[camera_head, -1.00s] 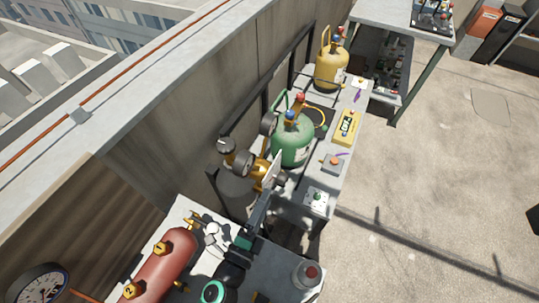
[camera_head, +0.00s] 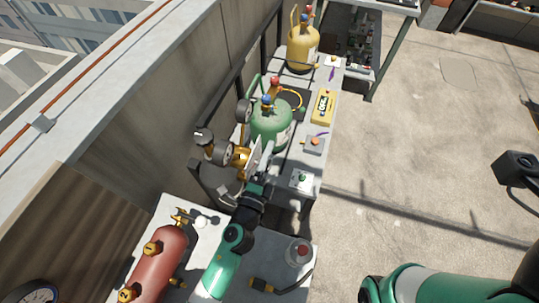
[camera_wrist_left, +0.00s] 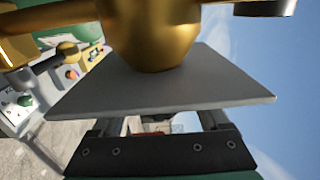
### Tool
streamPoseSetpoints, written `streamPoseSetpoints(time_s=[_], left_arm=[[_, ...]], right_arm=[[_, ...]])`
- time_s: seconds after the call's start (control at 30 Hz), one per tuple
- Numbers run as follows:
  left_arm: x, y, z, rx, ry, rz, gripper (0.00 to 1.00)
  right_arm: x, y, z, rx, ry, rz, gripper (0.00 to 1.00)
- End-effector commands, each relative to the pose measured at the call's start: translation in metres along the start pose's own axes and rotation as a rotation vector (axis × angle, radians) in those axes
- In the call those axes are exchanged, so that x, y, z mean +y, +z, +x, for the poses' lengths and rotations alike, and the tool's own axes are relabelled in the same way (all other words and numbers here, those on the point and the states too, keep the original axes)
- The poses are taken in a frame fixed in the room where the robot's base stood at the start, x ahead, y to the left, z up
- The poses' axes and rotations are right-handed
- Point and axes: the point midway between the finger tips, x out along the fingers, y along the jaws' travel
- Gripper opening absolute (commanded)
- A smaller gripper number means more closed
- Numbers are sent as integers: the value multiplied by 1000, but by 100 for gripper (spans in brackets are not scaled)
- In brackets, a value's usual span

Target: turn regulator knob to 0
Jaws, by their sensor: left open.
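The brass regulator (camera_head: 241,158) stands beside the green cylinder, with round gauges (camera_head: 221,154) at its left. A flat grey plate (camera_head: 259,157) sits at its right side. My left gripper (camera_head: 257,172) reaches up to this plate and is open. In the left wrist view, the brass body (camera_wrist_left: 153,35) fills the top, and the grey plate (camera_wrist_left: 160,88) lies across the fingers and hides their tips. I cannot make out the regulator knob or its markings, nor tell whether the fingers touch anything.
The green cylinder (camera_head: 271,128) and yellow cylinder (camera_head: 303,50) stand behind on the bench. A yellow meter (camera_head: 322,106) and small button boxes (camera_head: 302,181) line its right side. A red tank (camera_head: 158,264) lies at front left.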

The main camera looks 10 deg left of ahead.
Motion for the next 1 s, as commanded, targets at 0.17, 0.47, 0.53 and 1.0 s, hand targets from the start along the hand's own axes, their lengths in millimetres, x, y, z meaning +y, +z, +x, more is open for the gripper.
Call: streamPoseSetpoints(time_s=[0.17,0.47,0.53,1.0], left_arm=[[0,0,7,0,0,0,78],[0,0,7,0,0,-1,53],[0,0,7,0,0,-1,40],[5,0,7,1,-26,-1,0]], right_arm=[[0,1,-2,0,0,0,50],[0,1,-1,0,0,0,50],[0,1,-1,0,0,0,50],[0,13,-14,1,0,0,50]])
